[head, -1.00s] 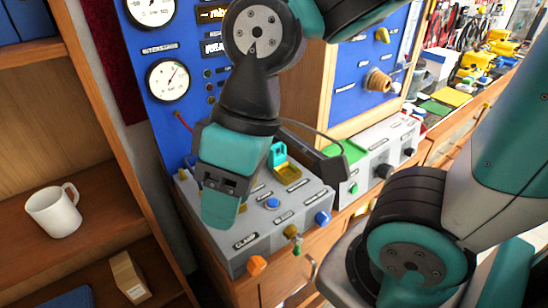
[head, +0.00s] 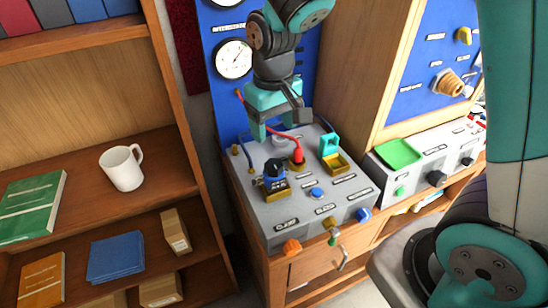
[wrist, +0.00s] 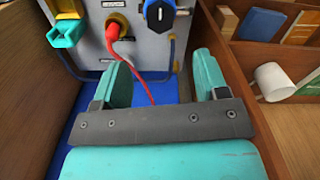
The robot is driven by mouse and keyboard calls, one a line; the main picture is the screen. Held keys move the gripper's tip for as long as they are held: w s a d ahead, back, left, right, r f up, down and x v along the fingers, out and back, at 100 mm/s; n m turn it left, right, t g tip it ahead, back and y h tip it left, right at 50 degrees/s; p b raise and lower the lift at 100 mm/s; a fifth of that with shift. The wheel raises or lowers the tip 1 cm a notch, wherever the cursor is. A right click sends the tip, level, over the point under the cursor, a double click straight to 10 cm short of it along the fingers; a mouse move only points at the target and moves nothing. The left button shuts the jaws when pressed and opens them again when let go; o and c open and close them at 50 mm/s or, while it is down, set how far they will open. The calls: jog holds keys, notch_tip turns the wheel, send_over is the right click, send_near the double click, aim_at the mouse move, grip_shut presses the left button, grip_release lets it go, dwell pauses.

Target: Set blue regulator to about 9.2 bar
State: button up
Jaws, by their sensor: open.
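My gripper (head: 280,116) is over the back of the bench, near the back panel, apart from the regulator. In the wrist view my gripper (wrist: 163,80) is open, with no object held between its fingers.
A red plug (head: 298,157) with a red hose stands behind and right of the regulator, near my fingers. A teal and yellow part (head: 332,152) is further right. An orange knob (head: 291,246) and a blue knob (head: 363,214) sit on the bench front. Shelves with a mug (head: 122,167) are left.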

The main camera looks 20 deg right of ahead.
aim_at(274, 164)
notch_tip(274, 164, down, 11)
jog(key=shift+r+p, duration=0.2)
jog(key=shift+p, duration=0.65)
jog(key=c, duration=0.9)
